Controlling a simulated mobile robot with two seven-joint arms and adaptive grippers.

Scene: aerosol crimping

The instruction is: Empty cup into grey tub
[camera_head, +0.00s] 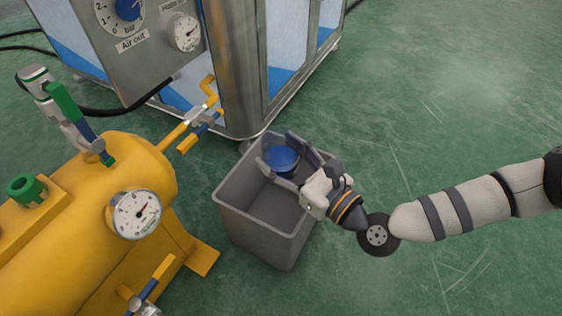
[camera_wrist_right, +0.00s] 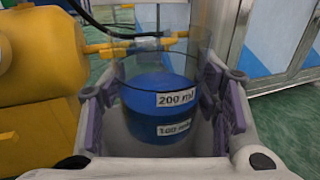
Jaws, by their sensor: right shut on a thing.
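The cup (camera_wrist_right: 160,105) is a clear cylinder with "200 ml" and "100 ml" labels. Blue content fills its lower part, up to about the 200 ml label, and the clear wall rises above it. My right gripper (camera_head: 277,153) is shut around the cup, with fingers on both sides of it. In the head view the blue content (camera_head: 281,161) shows between the fingers, over the back part of the grey tub (camera_head: 262,243). The cup looks about upright. The tub is open, and the part of its floor that shows looks bare. My left gripper is not in view.
A yellow tank (camera_head: 75,225) with a pressure gauge (camera_head: 136,215) stands left of the tub. A metal-framed cabinet (camera_head: 240,65) with a gauge panel stands behind it. Yellow pipes and valves (camera_head: 200,122) lie close behind the tub. The green floor (camera_head: 440,100) to the right is clear.

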